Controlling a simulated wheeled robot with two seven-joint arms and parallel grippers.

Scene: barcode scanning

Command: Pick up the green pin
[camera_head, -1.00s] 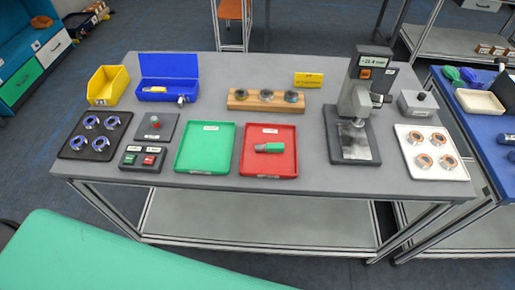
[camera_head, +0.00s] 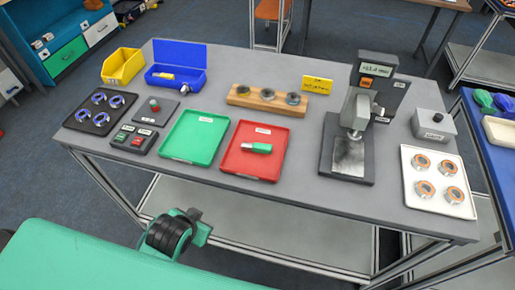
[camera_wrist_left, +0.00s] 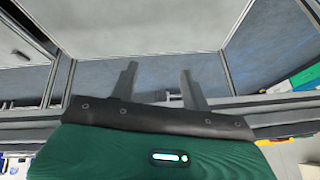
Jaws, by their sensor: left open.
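The green pin (camera_head: 258,148) lies on its side in the red tray (camera_head: 232,166) on the grey table; one end looks pale or silvery. My left gripper (camera_wrist_left: 158,70) shows in the left wrist view with its two fingers apart and nothing between them. In the head view, a black and green part of my arm is at the lower left, in front of and below the table's front edge, well away from the pin. The left fingertips are not clear there. My right gripper is not in view.
A green tray (camera_head: 181,153) is left of the red one. A wooden block with several round parts (camera_head: 235,100) stands behind. A press-like instrument (camera_head: 345,165) is to the right, beside a white tray of ringed parts (camera_head: 420,206). The table's front edge (camera_head: 250,193) lies between my arm and the trays.

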